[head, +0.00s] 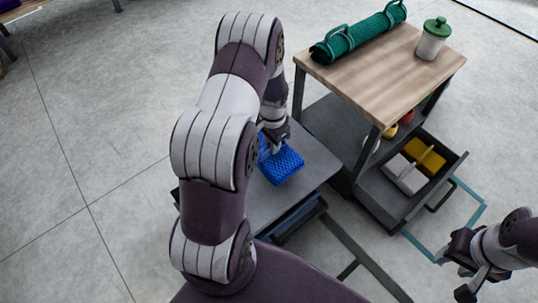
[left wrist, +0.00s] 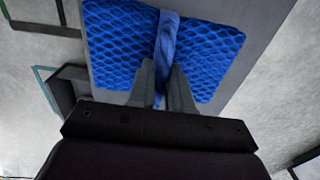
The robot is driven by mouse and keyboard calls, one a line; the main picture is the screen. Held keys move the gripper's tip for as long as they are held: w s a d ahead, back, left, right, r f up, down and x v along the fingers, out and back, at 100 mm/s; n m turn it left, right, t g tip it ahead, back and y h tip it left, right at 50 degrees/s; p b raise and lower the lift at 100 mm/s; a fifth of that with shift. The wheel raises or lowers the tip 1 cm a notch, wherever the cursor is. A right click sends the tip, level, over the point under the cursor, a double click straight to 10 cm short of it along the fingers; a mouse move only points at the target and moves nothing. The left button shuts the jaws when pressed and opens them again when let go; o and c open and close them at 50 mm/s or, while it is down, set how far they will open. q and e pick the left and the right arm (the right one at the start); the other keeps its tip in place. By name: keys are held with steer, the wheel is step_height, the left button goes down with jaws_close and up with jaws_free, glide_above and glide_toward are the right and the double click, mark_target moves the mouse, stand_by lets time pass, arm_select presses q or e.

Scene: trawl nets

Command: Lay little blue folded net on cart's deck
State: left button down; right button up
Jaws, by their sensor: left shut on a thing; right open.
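The little blue folded net (head: 283,167) is at the grey deck of the cart (head: 312,150) in the head view. In the left wrist view the blue net (left wrist: 110,45) fills the upper middle, with a twisted blue band (left wrist: 167,38) across it. My left gripper (head: 272,146) is shut on the net; its two fingers (left wrist: 165,85) pinch the band. The grey deck surface shows behind the net. I cannot tell whether the net touches the deck. My right gripper (head: 462,268) is open and empty at the lower right, away from the cart.
A wood-topped workbench (head: 385,60) stands beside the deck, holding a rolled green net (head: 358,33) and a white jar with green lid (head: 433,40). Its open drawer (head: 400,212) holds yellow and white items. My left arm hides part of the deck's left side.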

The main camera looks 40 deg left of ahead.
mark_target(269, 151)
arm_select(q)
steer(key=shift+s+a+f, duration=0.25)
step_height(269, 151, down, 4)
steer(key=b, duration=0.2)
steer(key=shift+b, duration=0.3)
steer(key=shift+r, duration=0.1)
steer(key=c, duration=1.1)
jaws_free()
steer(key=shift+o, duration=0.2)
